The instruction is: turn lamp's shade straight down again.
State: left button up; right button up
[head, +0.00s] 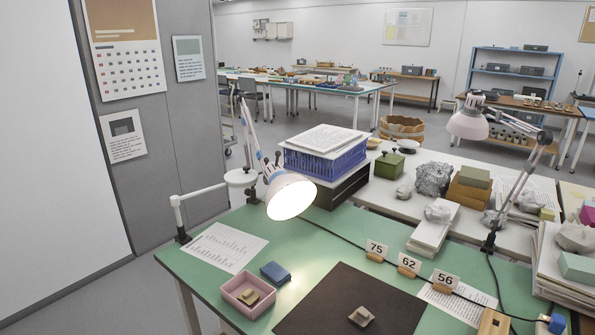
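The lit desk lamp has a pale pink shade (283,190) above the back left of the green table (150,268). The shade is tilted, not pointing straight down: its bright round opening faces towards me and slightly down. Neither of my grippers is in view.
A dark mat (340,295) with a small sherd (361,316) lies in front. A pink tray (247,292), a blue box (275,272) and number cards (409,263) stand nearby. A white jointed arm (205,190) is left of the lamp; a blue crate (325,160) is behind.

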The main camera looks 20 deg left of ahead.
aim_at(288, 195)
jog(key=i+j+z, duration=0.1)
jog(key=j+z, duration=0.7)
jog(key=j, duration=0.6)
jog(key=j+z, duration=0.15)
jog(key=j, duration=0.4)
jog(key=k+j, duration=0.1)
jog(key=j, duration=0.5)
jog(key=k+j+z, duration=0.1)
jog(key=j, duration=0.5)
jog(key=j+z, duration=0.1)
jog(key=j, duration=1)
jog(key=k+j, duration=0.15)
jog(key=j, duration=0.95)
